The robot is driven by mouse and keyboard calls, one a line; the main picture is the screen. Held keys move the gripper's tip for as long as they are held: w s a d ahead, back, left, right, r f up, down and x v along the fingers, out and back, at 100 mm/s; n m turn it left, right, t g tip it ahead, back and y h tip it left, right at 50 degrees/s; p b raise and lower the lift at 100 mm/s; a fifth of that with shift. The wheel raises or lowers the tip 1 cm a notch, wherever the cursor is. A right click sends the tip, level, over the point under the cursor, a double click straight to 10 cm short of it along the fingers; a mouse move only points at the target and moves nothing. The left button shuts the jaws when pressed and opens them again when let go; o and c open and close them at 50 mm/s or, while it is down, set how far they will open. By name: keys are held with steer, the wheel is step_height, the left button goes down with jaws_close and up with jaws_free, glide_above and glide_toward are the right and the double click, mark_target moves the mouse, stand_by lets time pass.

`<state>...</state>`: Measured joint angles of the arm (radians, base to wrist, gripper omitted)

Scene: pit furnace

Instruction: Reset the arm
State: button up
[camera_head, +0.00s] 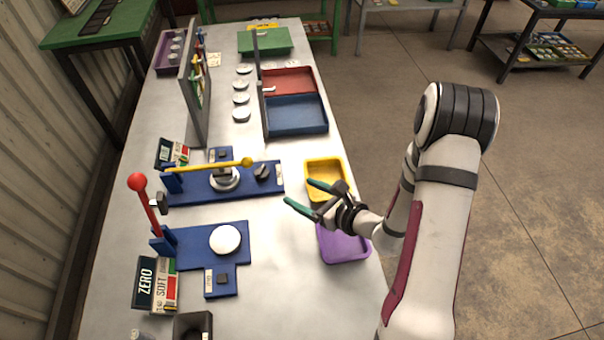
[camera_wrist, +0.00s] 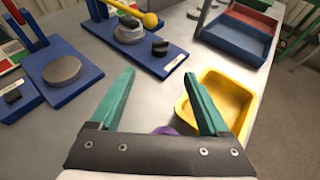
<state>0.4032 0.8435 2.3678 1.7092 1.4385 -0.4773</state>
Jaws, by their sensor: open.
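My gripper (camera_head: 302,193) has two green fingers spread apart with nothing between them. In the head view it hangs above the table near the right edge, over the yellow tray (camera_head: 313,167) and the purple tray (camera_head: 345,246). My arm reaches in from the lower right. In the wrist view the gripper (camera_wrist: 160,86) shows both fingers open, with the right finger overlapping the yellow tray (camera_wrist: 240,90). The purple tray is mostly hidden behind the gripper there.
A blue base with a red-knobbed lever (camera_head: 137,182) and one with a yellow-knobbed lever (camera_head: 246,162) stand left of my gripper. A grey upright panel (camera_head: 196,100) and a red-and-blue divided tray (camera_head: 297,117) stand farther back. Bare table lies between the blue bases and the trays.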

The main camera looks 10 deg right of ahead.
steer(key=s+a+r+n+g+y, duration=0.5)
steer(key=s+a+r+n+g, duration=0.4)
steer(key=s+a+r+n, duration=0.4)
steer(key=s+d+r+n+g+h, duration=0.1)
steer(key=s+d+n+g+h, duration=0.1)
steer(key=s+n+h, duration=0.3)
steer(key=s+d+r+n+g+h, duration=0.1)
steer(key=s+d+n, duration=0.15)
steer(key=s, duration=0.35)
steer(key=s+d+n+t+h, duration=0.1)
steer(key=s+d+n+h, duration=0.1)
steer(key=d+h, duration=0.3)
steer(key=shift+s+d, duration=0.6)
steer(key=shift+d, duration=0.65)
steer(key=shift+f+n, duration=0.1)
steer(key=shift+n, duration=0.15)
